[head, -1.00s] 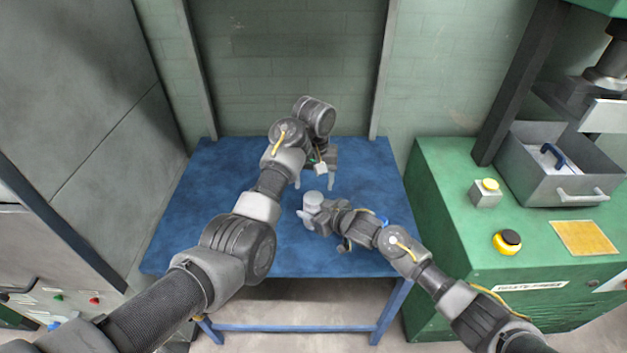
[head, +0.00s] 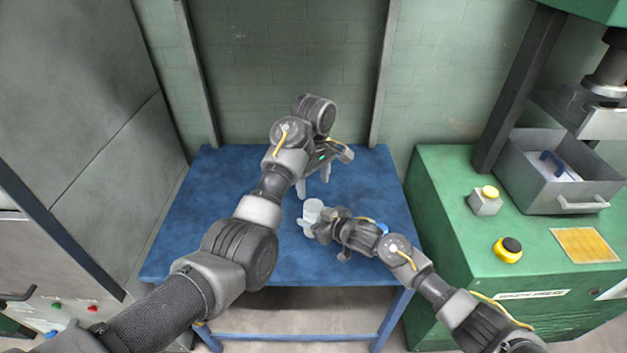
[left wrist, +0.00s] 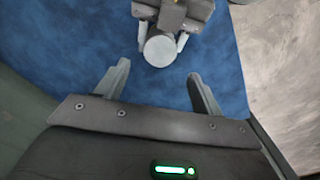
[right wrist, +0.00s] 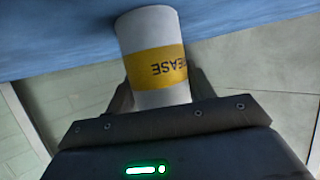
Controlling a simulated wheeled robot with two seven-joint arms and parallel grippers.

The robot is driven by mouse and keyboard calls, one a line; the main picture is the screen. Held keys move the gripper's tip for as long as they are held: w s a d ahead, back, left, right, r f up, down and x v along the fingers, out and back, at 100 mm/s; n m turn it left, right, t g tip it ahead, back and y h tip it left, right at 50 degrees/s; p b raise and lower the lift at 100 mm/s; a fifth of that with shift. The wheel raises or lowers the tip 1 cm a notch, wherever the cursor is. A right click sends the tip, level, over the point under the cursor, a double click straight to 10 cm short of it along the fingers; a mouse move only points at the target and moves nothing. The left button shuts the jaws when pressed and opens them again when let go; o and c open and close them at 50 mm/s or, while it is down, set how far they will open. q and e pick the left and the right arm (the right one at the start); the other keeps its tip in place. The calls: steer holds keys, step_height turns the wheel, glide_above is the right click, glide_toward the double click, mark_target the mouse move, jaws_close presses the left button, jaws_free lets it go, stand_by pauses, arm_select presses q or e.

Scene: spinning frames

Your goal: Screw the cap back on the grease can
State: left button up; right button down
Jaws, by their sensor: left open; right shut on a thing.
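The grease can (head: 312,209) is white. In the right wrist view its yellow band (right wrist: 157,66) shows the letters "EASE". My right gripper (head: 316,228) is shut around the can's side above the blue table; I cannot tell whether the can touches the table. In the left wrist view the can's round pale end (left wrist: 160,51) sits between the right gripper's fingers. I cannot tell whether this end is the cap or the bare can. My left gripper (head: 313,182) is open and empty beyond the can. Its fingers (left wrist: 156,82) point toward the pale end, apart from it.
A wall stands behind the table.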

mark_target(314, 205)
arm_select(q)
steer(key=shift+f, duration=3.95)
steer(key=c, duration=1)
steer(key=m, duration=0.9)
steer(key=shift+m, duration=0.4)
steer(key=o, duration=1.1)
steer(key=shift+c, duration=0.2)
steer(key=shift+r, duration=0.1)
steer(key=shift+r, duration=2.15)
